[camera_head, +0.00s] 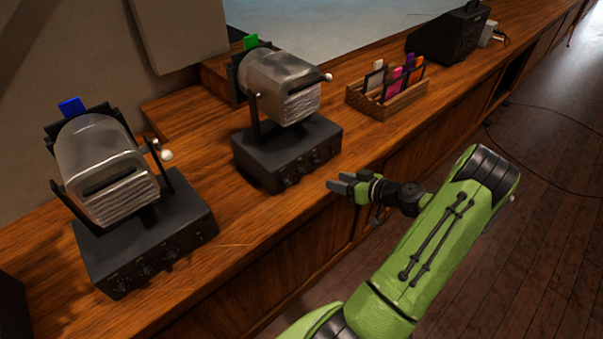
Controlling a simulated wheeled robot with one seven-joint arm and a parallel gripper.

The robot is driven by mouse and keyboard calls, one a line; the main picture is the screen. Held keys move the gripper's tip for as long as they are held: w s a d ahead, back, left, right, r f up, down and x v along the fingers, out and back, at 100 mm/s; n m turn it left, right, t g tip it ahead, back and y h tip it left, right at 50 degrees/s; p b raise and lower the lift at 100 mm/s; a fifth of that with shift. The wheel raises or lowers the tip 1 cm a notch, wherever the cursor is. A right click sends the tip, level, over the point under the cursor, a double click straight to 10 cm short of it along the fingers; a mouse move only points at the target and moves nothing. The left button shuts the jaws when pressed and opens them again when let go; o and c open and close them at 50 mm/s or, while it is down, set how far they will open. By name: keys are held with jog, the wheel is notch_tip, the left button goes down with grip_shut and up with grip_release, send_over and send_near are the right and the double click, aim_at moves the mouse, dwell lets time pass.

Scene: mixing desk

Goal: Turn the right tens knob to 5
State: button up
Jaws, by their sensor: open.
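Two black control boxes with lamp-like metal housings stand on the wooden desk. The right box (288,153) has several small knobs (302,168) along its front face; their labels and settings are too small to read. The left box (146,246) has similar knobs (146,270) on its front. I cannot tell which knob is the right tens knob. My gripper (342,186) is open and empty at the desk's front edge, just right of and in front of the right box, apart from its knobs.
A wooden rack (388,98) with coloured cards stands right of the right box. A black device (447,36) is farther back on the desk (225,214). Blue (71,106) and green (251,41) tabs top the housings. A cable lies on the floor at right.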

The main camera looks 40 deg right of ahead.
aim_at(304, 172)
jog(key=x, duration=1.2)
jog(key=shift+w+f+b, duration=0.15)
jog(key=shift+w+b, duration=0.1)
jog(key=shift+b, duration=0.1)
grip_shut()
